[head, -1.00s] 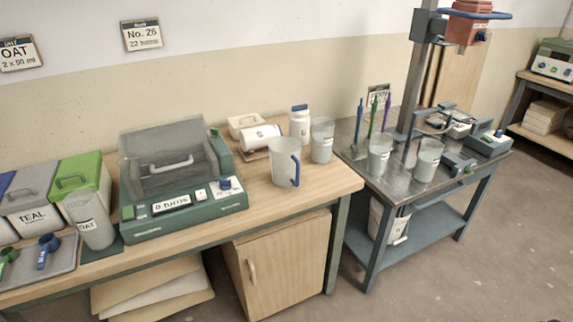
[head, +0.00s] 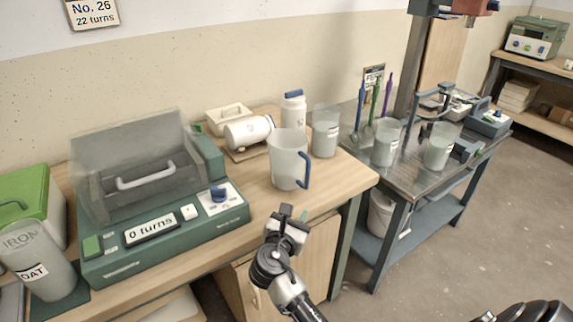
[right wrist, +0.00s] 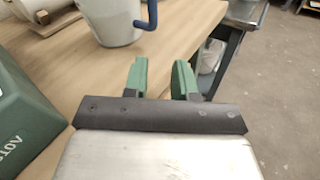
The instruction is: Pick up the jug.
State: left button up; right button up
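The jug (head: 287,158) is a pale, translucent vessel with a blue handle on its right side. It stands upright on the wooden bench near the front right corner. In the right wrist view the lower part of the jug (right wrist: 112,24) and its blue handle show at the top. My right gripper (head: 294,212) is in front of and below the jug in the head view, apart from it. In the right wrist view its two green fingers (right wrist: 158,78) are spread with nothing between them. My left gripper is not seen; a dark part at the bottom right edge is unclear.
A green machine (head: 160,225) stands left of the jug. A clear beaker (head: 325,132), a white bottle (head: 293,112) and a lying white jar (head: 249,132) are close behind it. The metal table (head: 405,182) to the right carries more beakers. The bench's front strip is clear.

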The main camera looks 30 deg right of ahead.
aim_at(306, 182)
jog(key=shift+n+h, duration=0.5)
jog(key=shift+n, duration=0.2)
jog(key=w+d+r, duration=0.1)
jog(key=w+d, duration=0.1)
jog(key=w+d+r, duration=0.1)
jog(key=w+d, duration=0.1)
jog(key=shift+w+r, duration=0.1)
jog(key=shift+r, duration=0.1)
jog(key=x, duration=0.5)
jog(key=shift+w+d+f+b, duration=0.2)
jog(key=shift+w+b, duration=0.1)
jog(key=shift+w, duration=0.1)
jog(key=shift+r, duration=0.1)
grip_shut()
jog(key=shift+r, duration=0.1)
